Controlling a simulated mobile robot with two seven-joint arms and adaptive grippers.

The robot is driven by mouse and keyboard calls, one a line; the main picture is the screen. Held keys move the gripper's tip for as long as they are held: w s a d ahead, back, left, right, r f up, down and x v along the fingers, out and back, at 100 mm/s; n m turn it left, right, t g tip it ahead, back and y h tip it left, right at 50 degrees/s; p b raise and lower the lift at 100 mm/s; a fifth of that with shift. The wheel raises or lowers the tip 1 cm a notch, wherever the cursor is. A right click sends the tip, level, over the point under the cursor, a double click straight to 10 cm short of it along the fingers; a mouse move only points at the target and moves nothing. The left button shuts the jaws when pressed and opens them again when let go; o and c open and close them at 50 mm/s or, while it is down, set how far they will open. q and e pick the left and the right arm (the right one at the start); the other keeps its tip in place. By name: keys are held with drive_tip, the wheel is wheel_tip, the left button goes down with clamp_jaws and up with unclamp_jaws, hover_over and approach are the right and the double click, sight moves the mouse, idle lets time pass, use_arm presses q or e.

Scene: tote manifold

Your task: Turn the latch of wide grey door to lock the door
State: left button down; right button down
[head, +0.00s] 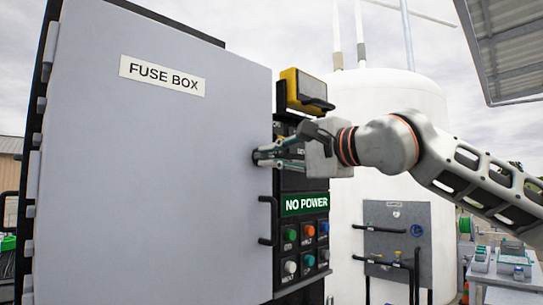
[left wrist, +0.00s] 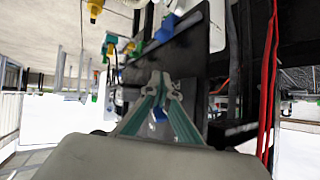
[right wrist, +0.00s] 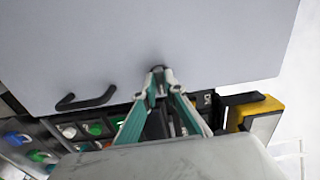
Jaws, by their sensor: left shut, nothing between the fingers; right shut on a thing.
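The wide grey door (head: 150,190) with a "FUSE BOX" label stands nearly closed over the fuse box front in the head view. It fills the upper part of the right wrist view (right wrist: 150,40). My right gripper (head: 262,157) reaches in from the right and is shut at the door's right edge. Its fingertips (right wrist: 159,72) close around the small dark latch (right wrist: 157,67), mostly hidden between them. My left gripper (left wrist: 160,78) shows only in the left wrist view, shut and empty, away from the door.
A black door handle (head: 268,220) sits below my right gripper. The panel with the "NO POWER" sign (head: 305,204) and several coloured buttons is beside the door. A yellow device (head: 303,90) is above. A white tank (head: 400,120) stands behind. Red cables (left wrist: 270,90) hang near my left gripper.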

drive_tip(key=c, duration=2.1)
unclamp_jaws()
drive_tip(key=shift+s, duration=0.1)
drive_tip(key=v, duration=1.2)
